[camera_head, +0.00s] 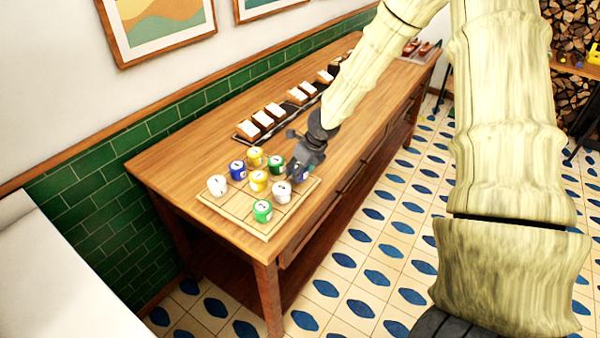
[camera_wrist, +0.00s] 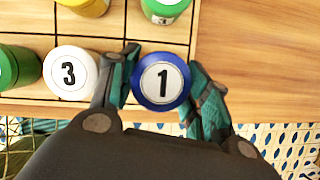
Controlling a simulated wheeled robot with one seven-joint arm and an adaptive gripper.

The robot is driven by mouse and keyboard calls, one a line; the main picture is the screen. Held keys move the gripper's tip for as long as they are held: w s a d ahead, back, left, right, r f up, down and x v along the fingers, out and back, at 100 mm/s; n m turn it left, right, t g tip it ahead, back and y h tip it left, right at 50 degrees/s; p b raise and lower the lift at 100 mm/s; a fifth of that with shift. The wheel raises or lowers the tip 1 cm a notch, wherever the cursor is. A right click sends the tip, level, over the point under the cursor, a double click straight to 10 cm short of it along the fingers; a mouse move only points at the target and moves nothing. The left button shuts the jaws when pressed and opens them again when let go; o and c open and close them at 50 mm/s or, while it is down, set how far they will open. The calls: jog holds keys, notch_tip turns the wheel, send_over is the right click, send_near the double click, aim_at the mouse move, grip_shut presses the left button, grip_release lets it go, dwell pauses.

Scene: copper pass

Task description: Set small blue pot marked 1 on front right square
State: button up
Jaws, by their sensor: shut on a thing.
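The small blue pot marked 1 (camera_wrist: 162,84) is between my gripper's two fingers in the wrist view, its lid facing the camera. My gripper (camera_wrist: 163,72) is shut on it. The pot is over the corner square of the gridded wooden board (camera_wrist: 118,20), beside the white pot marked 3 (camera_wrist: 70,72). I cannot tell whether its base touches the board. In the head view my gripper (camera_head: 301,171) is at the board's right corner, and the blue pot (camera_head: 305,175) shows only partly behind the fingers. Another blue pot (camera_head: 237,170) stands on the board.
Green (camera_head: 263,211), yellow (camera_head: 259,181) and white (camera_head: 217,185) pots stand on the board. A dark tray with bread-like pieces (camera_head: 263,119) lies behind it. The wooden table's (camera_head: 170,165) front edge runs close to the board. In the wrist view, bare table (camera_wrist: 250,50) lies to the right.

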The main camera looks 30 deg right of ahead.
jog(key=shift+f, duration=0.95)
jog(key=shift+f, duration=0.1)
jog(key=o, duration=1.1)
jog(key=shift+r, duration=0.25)
jog(key=shift+s+r, duration=0.1)
jog(key=shift+r, duration=0.15)
jog(key=a+v, duration=0.1)
jog(key=v, duration=1)
jog(key=shift+d, duration=0.5)
jog(key=shift+s, duration=0.1)
